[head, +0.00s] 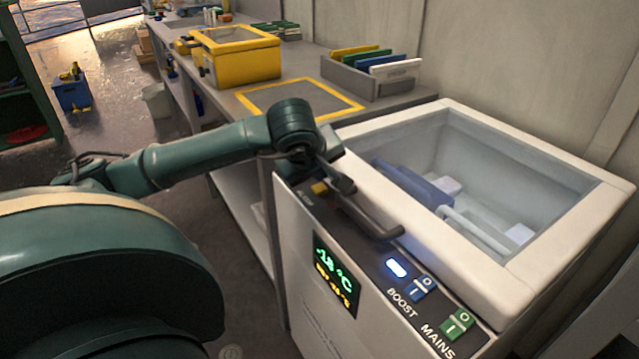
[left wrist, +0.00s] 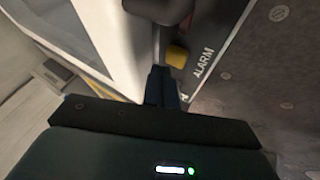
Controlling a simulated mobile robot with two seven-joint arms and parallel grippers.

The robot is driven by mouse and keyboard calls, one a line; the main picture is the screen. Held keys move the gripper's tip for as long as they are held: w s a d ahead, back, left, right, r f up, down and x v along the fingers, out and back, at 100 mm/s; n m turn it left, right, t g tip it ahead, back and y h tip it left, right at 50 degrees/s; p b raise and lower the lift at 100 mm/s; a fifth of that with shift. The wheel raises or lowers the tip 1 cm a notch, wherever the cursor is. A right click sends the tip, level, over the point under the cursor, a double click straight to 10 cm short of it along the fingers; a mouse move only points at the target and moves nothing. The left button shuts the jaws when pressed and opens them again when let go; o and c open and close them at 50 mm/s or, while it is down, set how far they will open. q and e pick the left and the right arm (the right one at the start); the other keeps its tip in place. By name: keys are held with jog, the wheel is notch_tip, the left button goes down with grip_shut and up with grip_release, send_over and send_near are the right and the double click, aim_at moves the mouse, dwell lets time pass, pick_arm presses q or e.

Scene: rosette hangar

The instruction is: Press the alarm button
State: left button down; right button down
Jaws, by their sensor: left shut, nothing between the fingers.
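The alarm button (head: 319,188) is a small yellow button on the dark front panel of a white chest freezer (head: 450,112). In the left wrist view the yellow button (left wrist: 177,56) sits beside the printed word ALARM. My right gripper is not in view.
A dark handle (head: 375,222) stands out from the panel near the gripper. Further along are a display (head: 336,275), a blue BOOST switch (head: 420,288) and a green MAINS switch (head: 458,323). A workbench (head: 400,99) with a yellow case (head: 240,60) stands behind.

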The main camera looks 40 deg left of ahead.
aim_at(319, 190)
pick_arm(q)
jog(key=shift+r, duration=0.1)
notch_tip(319, 190, up, 5)
jog(key=p, duration=0.3)
dwell(0.4)
dwell(0.5)
